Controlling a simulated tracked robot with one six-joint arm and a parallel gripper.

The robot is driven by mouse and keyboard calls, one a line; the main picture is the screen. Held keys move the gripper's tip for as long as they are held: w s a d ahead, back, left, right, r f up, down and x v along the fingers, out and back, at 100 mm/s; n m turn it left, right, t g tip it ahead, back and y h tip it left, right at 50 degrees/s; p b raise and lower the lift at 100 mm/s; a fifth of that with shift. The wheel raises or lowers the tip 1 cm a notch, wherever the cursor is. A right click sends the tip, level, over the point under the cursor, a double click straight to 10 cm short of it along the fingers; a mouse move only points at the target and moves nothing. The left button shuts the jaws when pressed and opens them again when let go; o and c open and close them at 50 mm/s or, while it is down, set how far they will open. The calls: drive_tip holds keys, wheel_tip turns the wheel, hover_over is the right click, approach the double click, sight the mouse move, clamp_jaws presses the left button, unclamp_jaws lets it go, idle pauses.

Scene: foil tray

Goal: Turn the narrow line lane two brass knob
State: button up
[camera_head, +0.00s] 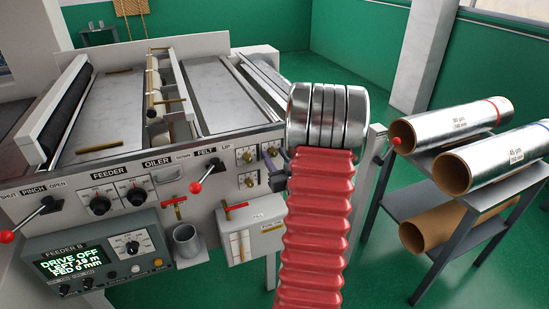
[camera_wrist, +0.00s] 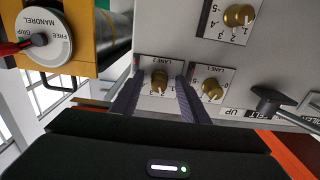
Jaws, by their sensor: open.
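In the wrist view, a small brass knob (camera_wrist: 160,78) sits on a white plate labelled LANE 2 with a printed scale. My gripper (camera_wrist: 158,88) is open, with one dark finger on each side of this knob and gaps visible between knob and fingers. A similar brass knob (camera_wrist: 212,88) on the LANE 1 plate is just outside the right finger. A larger brass knob (camera_wrist: 238,15) is at the top. In the head view, my gripper (camera_head: 275,168) is at the panel's right end, beside brass knobs (camera_head: 247,155); my red arm sleeve partly hides this area.
A black FELT lever (camera_wrist: 270,100) is right of the knobs in the wrist view. A MANDREL dial (camera_wrist: 43,38) with a red handle is at upper left. In the head view, a valve box (camera_head: 262,240) hangs below the knobs, and a rack (camera_head: 440,165) with rolls stands right.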

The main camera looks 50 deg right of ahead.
drive_tip(key=shift+c, duration=0.6)
drive_tip(key=c, duration=0.9)
drive_tip(key=shift+a, duration=0.2)
clamp_jaws()
drive_tip(key=shift+d, duration=0.1)
drive_tip(key=shift+m, duration=0.3)
drive_tip(key=m, duration=0.3)
drive_tip(key=shift+w+r+m, duration=0.1)
drive_tip(key=shift+m, duration=1.9)
